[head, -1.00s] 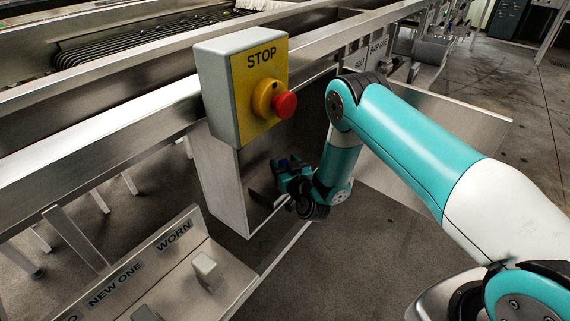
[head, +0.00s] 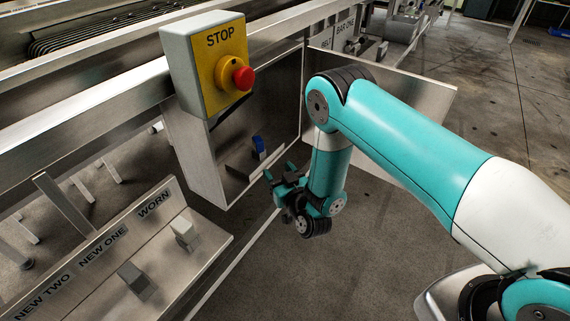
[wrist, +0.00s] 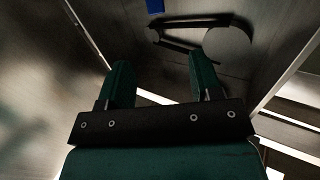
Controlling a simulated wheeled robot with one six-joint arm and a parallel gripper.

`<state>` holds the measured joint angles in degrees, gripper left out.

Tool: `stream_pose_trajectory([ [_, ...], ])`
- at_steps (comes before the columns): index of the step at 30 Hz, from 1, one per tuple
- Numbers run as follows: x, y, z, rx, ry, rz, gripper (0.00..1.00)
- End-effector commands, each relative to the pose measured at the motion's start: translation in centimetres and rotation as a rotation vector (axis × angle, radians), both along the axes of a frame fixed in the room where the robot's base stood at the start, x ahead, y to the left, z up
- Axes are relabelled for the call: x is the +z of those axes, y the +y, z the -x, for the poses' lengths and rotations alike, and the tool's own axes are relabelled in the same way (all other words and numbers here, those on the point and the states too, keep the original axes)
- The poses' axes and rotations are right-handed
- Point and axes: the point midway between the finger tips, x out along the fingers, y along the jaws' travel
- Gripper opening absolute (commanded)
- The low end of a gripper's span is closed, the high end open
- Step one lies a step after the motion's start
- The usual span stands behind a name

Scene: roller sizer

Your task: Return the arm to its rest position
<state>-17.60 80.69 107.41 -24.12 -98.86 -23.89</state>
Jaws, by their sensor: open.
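My arm is teal and white and comes in from the right in the head view. My gripper (head: 279,173) hangs low at the end of it, just outside the front of an open steel cabinet (head: 212,178). In the wrist view my gripper (wrist: 160,82) has its two green fingers apart, with nothing between them. Beyond the fingers, the wrist view shows a dark belt (wrist: 190,40) around a round pulley (wrist: 228,42) inside the cabinet. A blue part (head: 259,146) sits inside the cabinet, and it also shows at the wrist view's top edge (wrist: 155,6).
A yellow and grey box (head: 205,62) with a red stop button (head: 243,78) stands above the cabinet. An open cabinet door (head: 400,88) stands behind my arm. A labelled tray (head: 215,238) lies at lower left with small blocks. Floor right of the cabinet is clear.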

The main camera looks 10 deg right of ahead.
Motion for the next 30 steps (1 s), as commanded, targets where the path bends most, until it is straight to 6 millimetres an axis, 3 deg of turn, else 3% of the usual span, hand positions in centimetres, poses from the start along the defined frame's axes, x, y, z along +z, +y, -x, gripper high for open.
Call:
stream_pose_trajectory([
  [22, 0.5, -0.3, 0.2, 0.004, 0.006, -0.004, 0.59],
  [26, 3.0, 1.0, -1.0, 0.053, 0.073, -0.015, 0.59],
  [30, 8.1, 3.4, -1.7, 0.158, 0.233, -0.026, 0.59],
])
